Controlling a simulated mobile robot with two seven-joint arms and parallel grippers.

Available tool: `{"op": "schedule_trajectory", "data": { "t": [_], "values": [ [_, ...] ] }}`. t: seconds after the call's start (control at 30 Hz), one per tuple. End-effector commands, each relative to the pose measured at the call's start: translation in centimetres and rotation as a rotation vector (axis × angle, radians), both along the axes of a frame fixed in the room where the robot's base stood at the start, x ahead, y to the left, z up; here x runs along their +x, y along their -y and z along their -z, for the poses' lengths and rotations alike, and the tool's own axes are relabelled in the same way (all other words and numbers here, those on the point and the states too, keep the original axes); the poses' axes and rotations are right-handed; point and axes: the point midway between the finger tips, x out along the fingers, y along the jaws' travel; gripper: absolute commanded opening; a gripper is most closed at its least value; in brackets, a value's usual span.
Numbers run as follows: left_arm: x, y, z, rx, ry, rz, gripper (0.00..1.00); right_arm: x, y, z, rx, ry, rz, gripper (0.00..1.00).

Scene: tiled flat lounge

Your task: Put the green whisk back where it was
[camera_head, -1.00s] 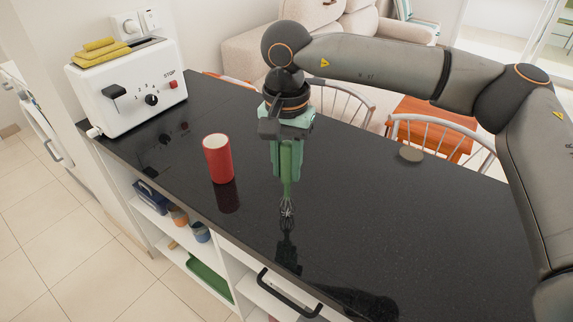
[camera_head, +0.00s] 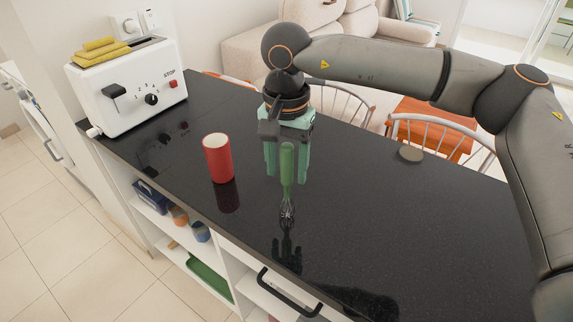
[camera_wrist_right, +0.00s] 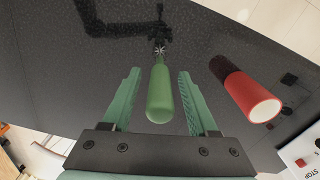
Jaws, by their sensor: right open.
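The green whisk (camera_head: 287,165) stands upright at the black counter, handle up and wire end down, with its reflection just below. Whether the wires touch the counter is hard to tell. My right gripper (camera_head: 287,177) points down around the handle with its two pale green fingers open. In the right wrist view the whisk handle (camera_wrist_right: 160,95) sits between the fingers, with a gap on both sides. My left gripper is not in view.
A red cup (camera_head: 218,160) stands on the black counter (camera_head: 400,220), left of the whisk. A white toaster (camera_head: 130,88) with yellow items on top is at the back left. A small grey disc (camera_head: 411,154) lies to the right.

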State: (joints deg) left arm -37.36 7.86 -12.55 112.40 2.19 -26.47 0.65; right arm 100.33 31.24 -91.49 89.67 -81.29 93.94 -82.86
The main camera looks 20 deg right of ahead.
Motion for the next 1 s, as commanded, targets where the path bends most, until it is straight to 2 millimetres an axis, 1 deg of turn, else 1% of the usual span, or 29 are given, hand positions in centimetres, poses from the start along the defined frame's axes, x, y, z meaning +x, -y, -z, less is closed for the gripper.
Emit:
{"op": "schedule_trajectory", "data": {
  "t": [0.03,0.17,0.4,0.5,0.6,0.77,1.0],
  "values": [
    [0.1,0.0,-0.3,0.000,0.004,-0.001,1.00,0.1,0.0,-0.6,0.000,0.003,0.000,0.59],
    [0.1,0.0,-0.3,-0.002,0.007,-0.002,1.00,0.1,-0.1,-2.6,0.002,0.004,0.001,0.59],
    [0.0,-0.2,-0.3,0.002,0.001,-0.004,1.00,0.1,-0.1,-7.9,0.002,0.004,0.001,0.59],
    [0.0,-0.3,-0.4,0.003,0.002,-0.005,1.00,0.0,-0.1,-9.7,0.002,0.003,0.000,0.59],
    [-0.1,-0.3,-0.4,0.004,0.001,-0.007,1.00,0.0,-0.1,-11.0,0.002,0.001,-0.001,0.59],
    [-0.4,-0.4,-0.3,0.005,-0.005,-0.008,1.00,0.0,-0.1,-12.1,0.001,0.001,-0.001,0.59],
    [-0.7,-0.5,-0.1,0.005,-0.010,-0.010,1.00,0.0,0.0,-12.2,0.000,0.000,-0.001,0.59]
  ]
}}
